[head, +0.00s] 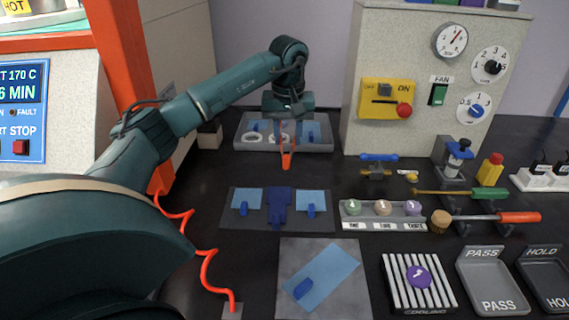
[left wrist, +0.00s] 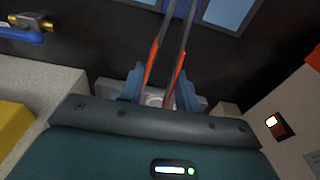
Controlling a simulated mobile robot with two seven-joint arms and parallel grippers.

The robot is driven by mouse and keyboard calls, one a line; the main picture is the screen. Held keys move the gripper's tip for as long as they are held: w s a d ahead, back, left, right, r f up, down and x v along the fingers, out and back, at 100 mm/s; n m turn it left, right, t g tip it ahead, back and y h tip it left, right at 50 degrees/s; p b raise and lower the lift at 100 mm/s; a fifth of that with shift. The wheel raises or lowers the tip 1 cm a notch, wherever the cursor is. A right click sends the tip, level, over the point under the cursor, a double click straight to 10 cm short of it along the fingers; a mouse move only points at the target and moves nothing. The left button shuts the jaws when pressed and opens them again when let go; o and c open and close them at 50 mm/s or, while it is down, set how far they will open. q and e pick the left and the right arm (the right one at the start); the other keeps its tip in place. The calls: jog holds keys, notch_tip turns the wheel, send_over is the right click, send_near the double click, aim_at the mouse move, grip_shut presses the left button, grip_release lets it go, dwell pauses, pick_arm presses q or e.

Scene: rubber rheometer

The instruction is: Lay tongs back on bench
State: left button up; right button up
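The tongs (head: 287,158) have orange-red grips and hang below my left gripper (head: 286,124), above the dark bench (head: 340,178). In the left wrist view the tongs (left wrist: 181,52) show two grey metal arms with orange grips, running up out of the picture. The blue fingers of my left gripper (left wrist: 160,88) stand on either side of the grips and appear shut on them. The tips of the tongs are out of the wrist view. I cannot tell how far they are above the bench. My right gripper does not show.
A grey tray (head: 240,144) with white rings lies behind the gripper. A dark mat (head: 250,223) with blue pieces lies in front. The instrument cabinet (head: 420,110) stands right of it. A coiled red cord (head: 205,265) and a cooling rack (head: 418,285) are nearer.

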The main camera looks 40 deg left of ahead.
pick_arm(q)
jog(key=shift+f, duration=3.2)
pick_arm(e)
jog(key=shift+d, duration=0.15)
pick_arm(q)
jog(key=shift+f, duration=0.1)
jog(key=shift+f+b, duration=0.3)
jog(key=shift+b, duration=0.05)
jog(key=o, duration=0.5)
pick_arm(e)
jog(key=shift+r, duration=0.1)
pick_arm(q)
jog(key=shift+o, duration=0.2)
jog(key=shift+r, duration=0.6)
notch_tip(320, 180, up, 12)
jog(key=p, duration=0.1)
jog(key=shift+s+d+f, duration=0.25)
jog(key=shift+s+d, duration=0.2)
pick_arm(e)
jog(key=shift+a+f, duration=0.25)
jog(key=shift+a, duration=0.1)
